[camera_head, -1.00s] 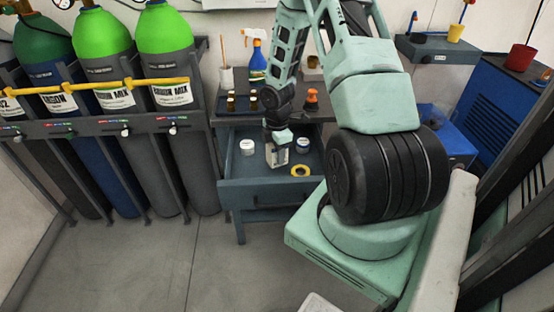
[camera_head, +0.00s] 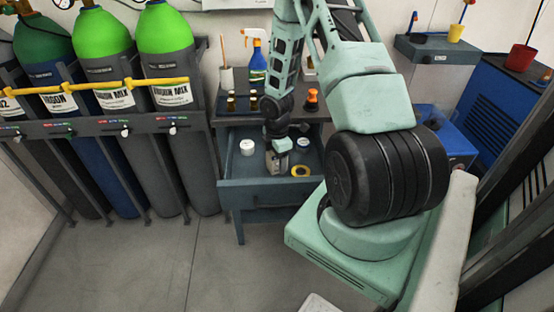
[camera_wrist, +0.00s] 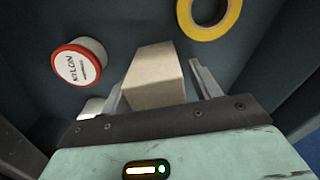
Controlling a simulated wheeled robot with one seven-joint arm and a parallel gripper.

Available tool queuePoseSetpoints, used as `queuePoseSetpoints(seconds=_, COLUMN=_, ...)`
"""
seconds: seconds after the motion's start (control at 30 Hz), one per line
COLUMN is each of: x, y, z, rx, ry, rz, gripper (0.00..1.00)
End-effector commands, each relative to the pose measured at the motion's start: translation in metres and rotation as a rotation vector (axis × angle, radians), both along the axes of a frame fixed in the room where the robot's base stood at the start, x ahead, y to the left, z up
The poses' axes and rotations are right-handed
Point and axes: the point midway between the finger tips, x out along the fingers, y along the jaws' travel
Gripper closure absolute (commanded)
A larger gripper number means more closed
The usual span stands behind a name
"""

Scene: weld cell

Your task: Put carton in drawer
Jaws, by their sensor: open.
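The carton (camera_wrist: 154,78) is a plain beige box in the wrist view, inside the open drawer. My gripper (camera_wrist: 156,84) is open, with one finger on each side of the carton. A gap shows between the carton and the right finger; the left side is too close to tell. In the head view my gripper (camera_head: 280,154) reaches down into the drawer (camera_head: 262,190), and the carton (camera_head: 277,162) is small and partly hidden by it. The drawer is pulled out beneath the bench top.
In the drawer are a yellow tape ring (camera_wrist: 210,14), a white tub with a red rim (camera_wrist: 80,62) and another white tub (camera_head: 247,147). Small bottles (camera_head: 231,101), a spray bottle (camera_head: 257,62) and an orange-topped item (camera_head: 312,98) stand on the bench. Gas cylinders (camera_head: 165,60) stand left.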

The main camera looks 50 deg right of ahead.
Motion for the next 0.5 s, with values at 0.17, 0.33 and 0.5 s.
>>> queuePoseSetpoints(seconds=0.17, x=0.001, y=-0.001, z=0.023, rx=-0.002, ry=-0.004, rz=-0.004, gripper=0.38)
queuePoseSetpoints(seconds=0.33, x=0.001, y=-0.002, z=0.060, rx=-0.003, ry=-0.005, rz=-0.003, gripper=0.38)
queuePoseSetpoints(seconds=0.5, x=0.000, y=-0.001, z=0.094, rx=-0.003, ry=-0.003, rz=-0.003, gripper=0.38)
